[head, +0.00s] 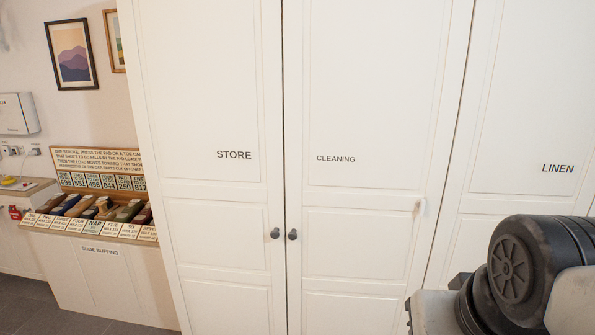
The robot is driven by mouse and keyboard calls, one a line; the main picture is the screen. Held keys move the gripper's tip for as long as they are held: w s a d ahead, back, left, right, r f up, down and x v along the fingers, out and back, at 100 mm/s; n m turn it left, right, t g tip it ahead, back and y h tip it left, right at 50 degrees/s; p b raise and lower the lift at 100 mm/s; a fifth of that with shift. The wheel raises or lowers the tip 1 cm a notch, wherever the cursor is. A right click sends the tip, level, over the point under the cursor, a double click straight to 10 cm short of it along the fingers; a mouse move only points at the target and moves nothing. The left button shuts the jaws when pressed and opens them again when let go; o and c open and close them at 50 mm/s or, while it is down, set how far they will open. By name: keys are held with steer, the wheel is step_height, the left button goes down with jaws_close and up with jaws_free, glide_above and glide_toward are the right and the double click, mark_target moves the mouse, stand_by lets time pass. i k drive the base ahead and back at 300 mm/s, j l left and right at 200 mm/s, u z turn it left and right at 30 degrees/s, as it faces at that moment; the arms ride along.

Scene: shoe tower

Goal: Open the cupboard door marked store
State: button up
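The white cupboard door marked STORE (215,115) stands at centre left in the head view and is shut. Its dark round knob (275,234) is low on the door's right edge. The door marked CLEANING (365,110) is directly to its right, also shut, with its own dark knob (292,235) close beside the first. My arm shows at the lower right as dark and grey links. My gripper's fingers are not in view.
A door marked LINEN (545,120) is at the right. Left of the cupboard, a shoe buffing stand (100,275) holds several shoes below a sign and number cards. A white box (15,115) and framed pictures (72,55) hang on the wall. Grey floor shows at lower left.

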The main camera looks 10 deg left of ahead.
mark_target(203, 77)
steer(key=i+j, duration=0.1)
steer(key=j, duration=0.75)
steer(key=i+j, duration=0.1)
steer(key=j, duration=0.75)
